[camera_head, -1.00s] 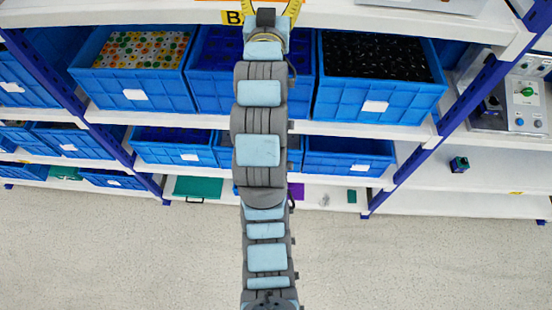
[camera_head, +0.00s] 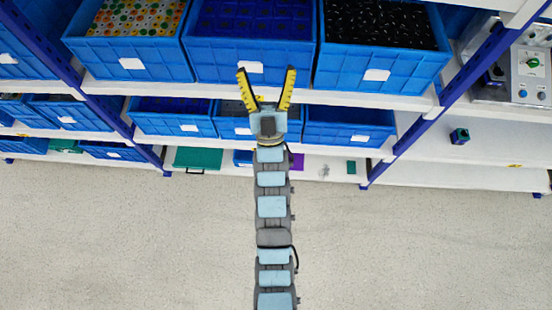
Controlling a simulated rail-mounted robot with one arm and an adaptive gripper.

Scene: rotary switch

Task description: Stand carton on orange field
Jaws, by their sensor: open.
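My gripper (camera_head: 267,72) is in the middle of the view, its two yellow fingers spread wide in a V and pointing up. It is open and empty. The fingers show in front of the middle upper blue bin and the shelf edge under it. I cannot make out a carton or an orange field in this view. What is inside the lower bins is mostly hidden.
Blue bins (camera_head: 379,56) fill the shelves. The bottom shelf holds a green tray (camera_head: 198,158), a purple item (camera_head: 297,160) and a small green block (camera_head: 351,167). At right are a small dark cube (camera_head: 460,136) and a switch panel (camera_head: 528,75). The floor (camera_head: 130,240) is clear.

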